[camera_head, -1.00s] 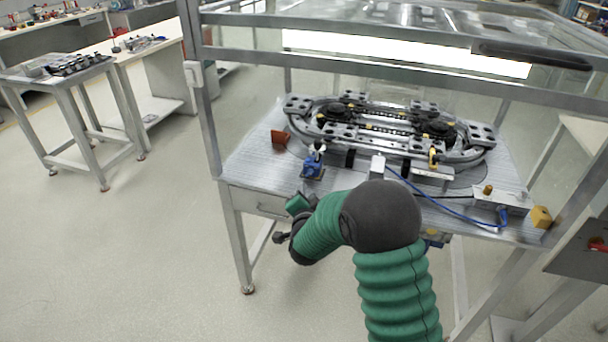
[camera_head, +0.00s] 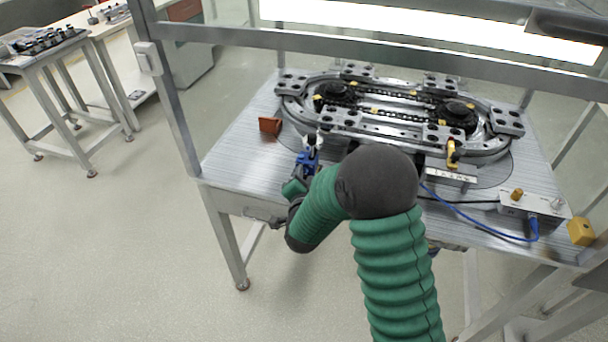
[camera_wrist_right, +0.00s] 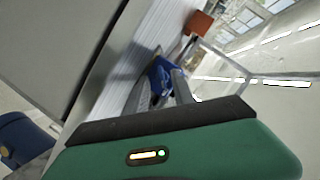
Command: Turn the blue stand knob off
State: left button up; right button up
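The blue stand (camera_head: 307,158) is at the front left of the table, with a black and light-coloured knob (camera_head: 312,141) on its upper part. My right gripper (camera_head: 303,176) has come in from the front, right at the stand, partly hidden by my green arm. In the right wrist view the blue stand (camera_wrist_right: 160,76) shows between the two fingers of my right gripper (camera_wrist_right: 163,88). The fingers are apart; I cannot tell whether they touch it. The knob's setting cannot be made out. My left gripper is not in view.
The ring track (camera_head: 395,115) fills the middle of the table (camera_head: 235,150). An orange-brown block (camera_head: 270,125) stands left of the stand. A control box (camera_head: 532,204) with a blue cable and a yellow block (camera_head: 580,232) are at the right. A metal frame post (camera_head: 170,90) rises at the table's left.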

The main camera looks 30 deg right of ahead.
jog(key=shift+w+a, duration=0.1)
jog(key=shift+a, duration=0.2)
grip_shut()
jog(key=shift+d, duration=0.1)
